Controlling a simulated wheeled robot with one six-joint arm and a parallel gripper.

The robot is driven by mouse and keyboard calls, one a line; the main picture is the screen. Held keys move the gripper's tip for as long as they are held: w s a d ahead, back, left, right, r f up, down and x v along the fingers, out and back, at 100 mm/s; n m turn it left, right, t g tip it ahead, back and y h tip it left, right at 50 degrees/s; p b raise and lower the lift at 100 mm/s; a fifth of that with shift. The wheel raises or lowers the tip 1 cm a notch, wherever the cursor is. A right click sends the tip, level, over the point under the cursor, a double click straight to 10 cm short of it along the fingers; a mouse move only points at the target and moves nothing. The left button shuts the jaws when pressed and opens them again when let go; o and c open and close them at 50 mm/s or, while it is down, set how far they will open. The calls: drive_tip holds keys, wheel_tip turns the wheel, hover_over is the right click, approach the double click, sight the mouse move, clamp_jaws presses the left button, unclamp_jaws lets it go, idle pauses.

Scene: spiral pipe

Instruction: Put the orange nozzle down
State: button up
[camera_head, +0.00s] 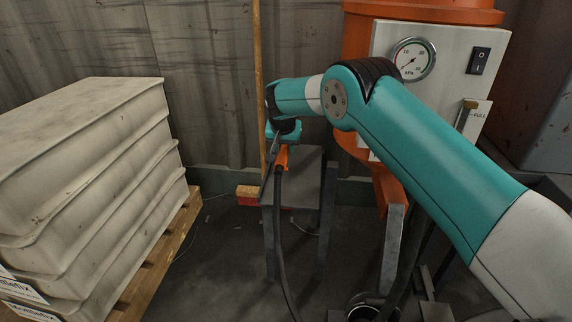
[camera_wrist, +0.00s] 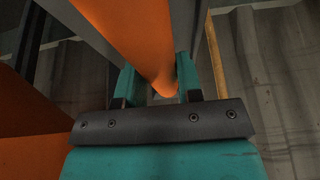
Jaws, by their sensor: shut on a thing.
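The orange nozzle (camera_head: 282,157) hangs below my gripper (camera_head: 279,150) in the head view, with a dark hose running down from it toward the floor. In the wrist view the orange nozzle (camera_wrist: 140,45) passes between the two teal fingers of my gripper (camera_wrist: 157,88), which are shut on it. The nozzle is at the near edge of a grey stand (camera_head: 301,175) in the head view. I cannot tell whether it touches the stand. My wrist hides part of the nozzle's top.
An orange machine with a gauge (camera_head: 413,60) and switch stands at right. Open dark floor (camera_head: 225,265) lies between crates and stand.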

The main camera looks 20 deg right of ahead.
sight(284, 148)
wheel_tip(284, 148, down, 5)
drive_tip(key=shift+f+b, duration=0.2)
drive_tip(key=shift+b, duration=0.8)
drive_tip(key=shift+f, duration=0.1)
drive_tip(key=o, duration=1)
drive_tip(key=shift+c, duration=0.2)
drive_tip(key=p+v, duration=0.4)
drive_tip(key=v, duration=0.8)
drive_tip(key=shift+p, duration=0.3)
drive_tip(key=s+a+r+n+g+y, duration=0.1)
drive_tip(key=s+r+n, duration=0.3)
drive_tip(key=s, duration=0.6)
drive_tip(key=s+a+r+n+g+y, duration=0.1)
drive_tip(key=s+r+y, duration=0.1)
drive_tip(key=s+r, duration=0.55)
drive_tip(key=s+a+r+n+g+y, duration=0.1)
drive_tip(key=s+r+n, duration=0.25)
drive_tip(key=s, duration=0.75)
drive_tip(key=s+n+g+y, duration=0.1)
drive_tip(key=s+n+y, duration=0.1)
drive_tip(key=s, duration=1.5)
drive_tip(key=shift+d+r+n, duration=0.2)
drive_tip(key=shift+d+n, duration=0.05)
drive_tip(key=shift+n, duration=0.3)
